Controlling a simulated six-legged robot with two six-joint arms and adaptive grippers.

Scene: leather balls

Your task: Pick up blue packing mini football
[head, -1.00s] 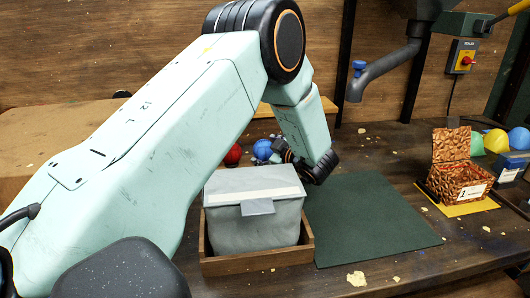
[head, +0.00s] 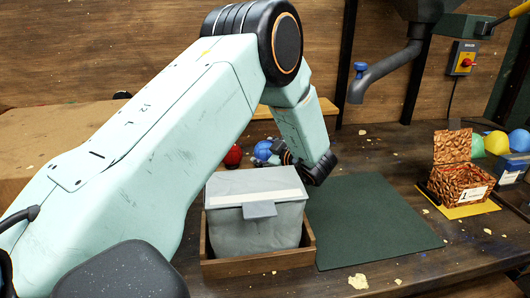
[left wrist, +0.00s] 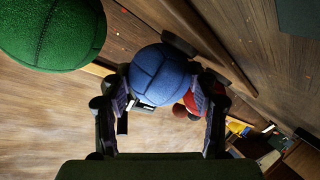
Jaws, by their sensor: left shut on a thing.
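In the left wrist view a blue ball (left wrist: 161,74) with panel seams sits between the two fingers of my left gripper (left wrist: 163,105), which is shut on it. In the head view my left gripper (head: 283,155) is at the back of the bench, partly hidden behind the grey box and my own arm link. A blue ball (head: 263,150) shows beside it there. My right gripper is in neither view.
A red ball (head: 233,156) lies left of the gripper; a green ball (left wrist: 50,32) is close by in the wrist view. A grey lidded box (head: 256,222) in a wooden tray (head: 262,264) stands in front. A dark green mat (head: 375,225) lies clear at right.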

